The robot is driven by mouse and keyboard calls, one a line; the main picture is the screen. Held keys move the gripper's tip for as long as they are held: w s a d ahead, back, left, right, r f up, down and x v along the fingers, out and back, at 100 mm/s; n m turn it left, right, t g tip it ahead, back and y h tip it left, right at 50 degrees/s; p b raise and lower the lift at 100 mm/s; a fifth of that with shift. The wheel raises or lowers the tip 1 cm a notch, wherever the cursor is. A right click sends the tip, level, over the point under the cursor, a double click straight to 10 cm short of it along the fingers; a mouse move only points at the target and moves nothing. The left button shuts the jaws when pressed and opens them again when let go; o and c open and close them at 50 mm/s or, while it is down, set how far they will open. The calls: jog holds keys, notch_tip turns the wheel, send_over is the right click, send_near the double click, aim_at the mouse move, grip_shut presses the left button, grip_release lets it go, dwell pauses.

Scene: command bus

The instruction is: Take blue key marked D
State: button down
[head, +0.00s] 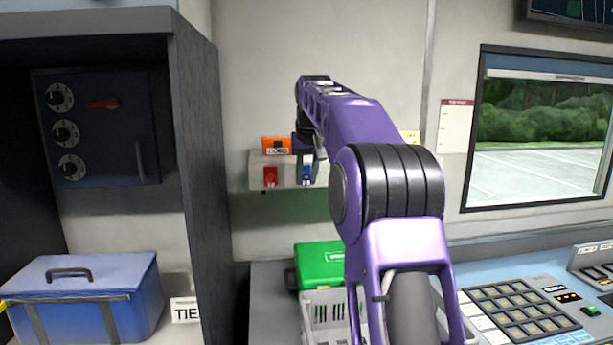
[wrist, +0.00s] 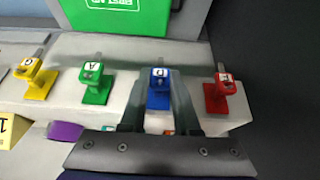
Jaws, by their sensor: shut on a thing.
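The blue key marked D (wrist: 158,88) hangs on the front of a pale key rack (wrist: 122,100), between a green key marked A (wrist: 95,85) and a red key (wrist: 221,90). My gripper (wrist: 158,100) has one finger on each side of the blue key and is shut on it. In the head view the blue key (head: 307,174) shows at the rack (head: 288,182), right of the red key (head: 270,177). My purple arm hides the rack's right part there. A yellow key (wrist: 38,82) hangs at the far left in the wrist view.
An orange box (head: 276,145) sits on top of the rack. A green first aid box (head: 318,262) is on the counter below. A dark cabinet with a blue safe (head: 97,128) and a blue cooler (head: 88,300) stands left. A button console (head: 525,308) is at right.

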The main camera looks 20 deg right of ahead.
jog(key=shift+r, duration=0.2)
jog(key=shift+s+a+f+b, duration=0.1)
jog(key=shift+s+b, duration=0.3)
jog(key=shift+s, duration=0.05)
jog(key=shift+s+a+b, duration=0.2)
jog(key=shift+s+b, duration=0.55)
jog(key=shift+s, duration=0.15)
jog(key=shift+s, duration=0.1)
jog(key=s+r, duration=0.3)
jog(key=shift+s+a+r, duration=0.1)
jog(key=shift+s+a, duration=0.25)
jog(key=shift+s, duration=0.05)
dwell(0.4)
